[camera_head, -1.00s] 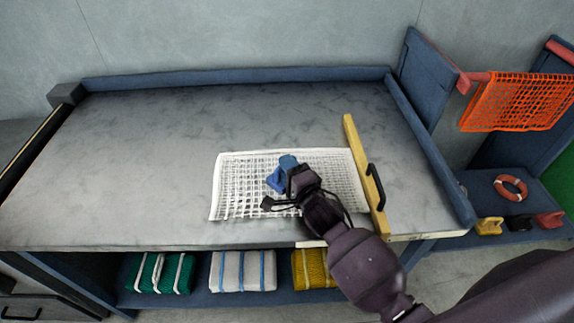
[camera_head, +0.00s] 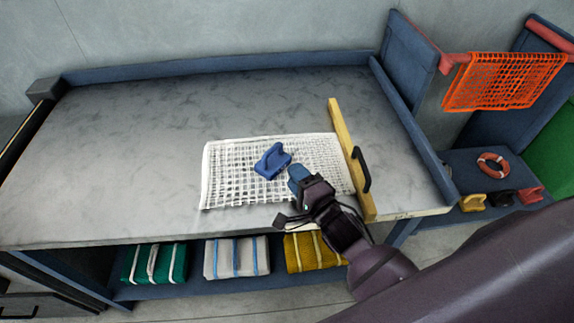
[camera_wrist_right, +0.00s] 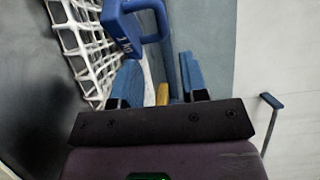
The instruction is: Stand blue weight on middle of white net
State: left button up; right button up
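The blue weight (camera_head: 272,161), a block with a loop handle, rests on the white net (camera_head: 228,185), near its middle. It also shows at the top of the right wrist view (camera_wrist_right: 124,28), with its handle beside the block. The white net (camera_wrist_right: 84,48) lies flat on the table. My right gripper (camera_head: 298,176) is just right of and nearer than the weight, apart from it. In the wrist view its two blue fingers (camera_wrist_right: 160,82) are spread with nothing between them. My left gripper is not in view.
A yellow bar (camera_head: 350,160) with a black handle lies along the net's right edge. The grey table (camera_head: 130,150) is clear on the left. Folded nets (camera_head: 237,257) sit on the shelf below. An orange net (camera_head: 503,82) hangs at right, above more weights (camera_head: 502,197).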

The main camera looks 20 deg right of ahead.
jog(key=shift+s+d, duration=0.2)
jog(key=shift+s, duration=0.85)
